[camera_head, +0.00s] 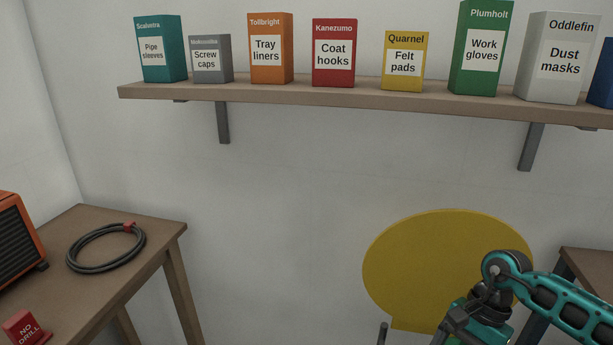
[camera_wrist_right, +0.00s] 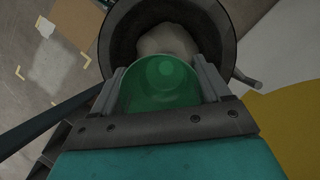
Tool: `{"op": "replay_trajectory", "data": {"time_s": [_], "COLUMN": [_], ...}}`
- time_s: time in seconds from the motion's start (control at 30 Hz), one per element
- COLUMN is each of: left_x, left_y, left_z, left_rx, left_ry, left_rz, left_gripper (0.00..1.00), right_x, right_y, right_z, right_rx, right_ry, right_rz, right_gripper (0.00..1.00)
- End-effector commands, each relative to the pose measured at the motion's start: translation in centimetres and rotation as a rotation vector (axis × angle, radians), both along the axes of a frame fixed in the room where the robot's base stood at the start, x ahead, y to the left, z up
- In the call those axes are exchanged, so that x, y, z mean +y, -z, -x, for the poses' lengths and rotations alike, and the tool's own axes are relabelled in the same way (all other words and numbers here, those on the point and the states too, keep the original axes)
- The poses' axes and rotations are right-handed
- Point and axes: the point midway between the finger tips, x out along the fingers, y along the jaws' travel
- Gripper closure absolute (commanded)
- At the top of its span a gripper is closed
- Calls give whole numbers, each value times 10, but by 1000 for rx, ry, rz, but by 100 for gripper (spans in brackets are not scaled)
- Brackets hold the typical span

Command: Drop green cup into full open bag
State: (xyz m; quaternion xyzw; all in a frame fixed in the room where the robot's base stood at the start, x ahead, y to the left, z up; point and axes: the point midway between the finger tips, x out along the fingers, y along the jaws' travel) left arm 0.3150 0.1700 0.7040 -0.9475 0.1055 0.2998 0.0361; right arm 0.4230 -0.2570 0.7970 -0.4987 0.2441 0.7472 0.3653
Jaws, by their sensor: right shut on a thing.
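The green cup (camera_wrist_right: 160,85) is between the two fingers of my right gripper (camera_wrist_right: 161,72) in the right wrist view. The gripper is shut on it. Beyond the cup is a dark round open container (camera_wrist_right: 122,38) with a pale grey lump (camera_wrist_right: 168,42) inside. The cup overlaps the container's near side in the picture; I cannot tell the height between them. I cannot tell whether the container or the lump is the bag. My left gripper is not in view.
A yellow rounded panel (camera_head: 430,265) stands behind my right arm. A shelf (camera_head: 300,91) with several labelled boxes runs along the wall. A wooden table (camera_head: 140,257) at left holds a coiled black cable (camera_head: 76,262) and a red "NO DRILL" block (camera_head: 24,328). Another table edge (camera_head: 590,262) is at right.

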Motion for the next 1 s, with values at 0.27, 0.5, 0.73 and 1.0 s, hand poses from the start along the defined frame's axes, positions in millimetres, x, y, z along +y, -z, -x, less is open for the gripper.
{"op": "replay_trajectory", "data": {"time_s": [0.27, 0.5, 0.73, 1.0], "left_x": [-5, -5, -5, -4], "left_y": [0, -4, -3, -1], "left_z": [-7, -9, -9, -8], "left_rx": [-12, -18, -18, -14], "left_ry": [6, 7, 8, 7], "left_rz": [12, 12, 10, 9], "left_gripper": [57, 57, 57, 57], "right_x": [0, 0, 0, -1], "right_y": [24, 24, 24, 22], "right_z": [0, 0, 0, 0], "right_rx": [0, 0, 0, -1], "right_ry": [-2, -2, -2, -3], "right_rz": [0, 0, 0, 1], "right_gripper": [52, 23, 1, 0]}}
